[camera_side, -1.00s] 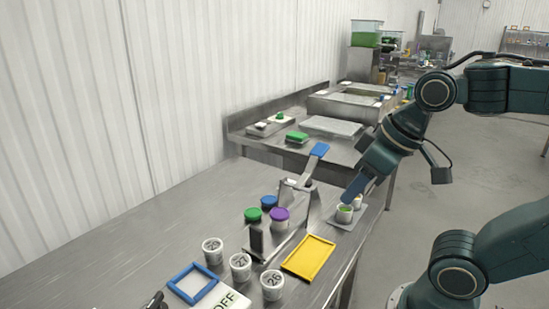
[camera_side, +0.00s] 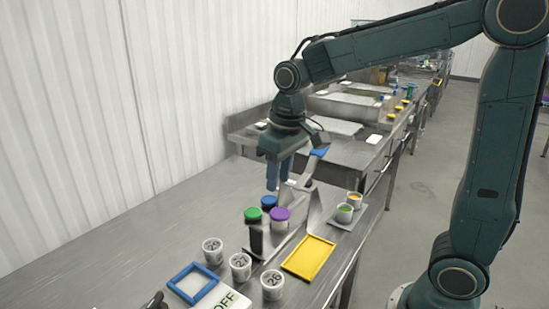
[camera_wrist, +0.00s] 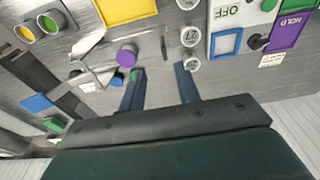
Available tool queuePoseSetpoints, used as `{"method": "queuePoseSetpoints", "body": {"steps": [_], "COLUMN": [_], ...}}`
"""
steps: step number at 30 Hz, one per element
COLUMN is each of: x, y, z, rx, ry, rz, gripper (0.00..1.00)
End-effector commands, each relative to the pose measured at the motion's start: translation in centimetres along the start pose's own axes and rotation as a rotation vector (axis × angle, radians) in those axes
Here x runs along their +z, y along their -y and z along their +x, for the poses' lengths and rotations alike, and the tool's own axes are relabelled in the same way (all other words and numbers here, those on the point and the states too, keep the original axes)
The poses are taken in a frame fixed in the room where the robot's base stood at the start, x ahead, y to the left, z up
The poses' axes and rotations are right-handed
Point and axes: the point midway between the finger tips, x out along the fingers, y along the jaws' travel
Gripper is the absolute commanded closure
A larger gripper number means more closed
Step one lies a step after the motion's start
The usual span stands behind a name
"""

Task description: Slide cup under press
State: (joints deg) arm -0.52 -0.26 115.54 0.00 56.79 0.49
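A metal lever press (camera_side: 300,190) with a blue handle (camera_side: 320,152) stands mid-bench. Its blue handle also shows in the wrist view (camera_wrist: 37,102). A cup with green contents (camera_side: 344,213) and a cup with orange contents (camera_side: 354,200) stand upright on a small grey plate to the press's right; both show in the wrist view, green (camera_wrist: 48,22) and yellow-orange (camera_wrist: 22,33). My gripper (camera_side: 279,180) points down behind the press, above the lidded jars. In the wrist view its two fingers (camera_wrist: 159,70) are apart with nothing between them.
Jars with green (camera_side: 253,215), blue (camera_side: 269,202) and purple (camera_side: 280,214) lids stand close together below my gripper. White numbered cups (camera_side: 241,267), a blue frame (camera_side: 192,283) and a yellow frame (camera_side: 308,258) are nearer. The bench's left side is bare.

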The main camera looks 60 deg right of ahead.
Motion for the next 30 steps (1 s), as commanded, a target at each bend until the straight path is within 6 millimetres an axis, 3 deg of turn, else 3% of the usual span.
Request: {"method": "queuePoseSetpoints", "body": {"steps": [6,12,30], "x": [-3.3,-5.1,-5.5], "y": [0.1,0.2,0.2], "z": [3.3,5.6,7.4], "rx": [0.001,0.001,0.001], "ry": [0.078,0.124,0.14], "rz": [0.0,0.0,0.0], "gripper": [0.67,0.67,0.67]}}
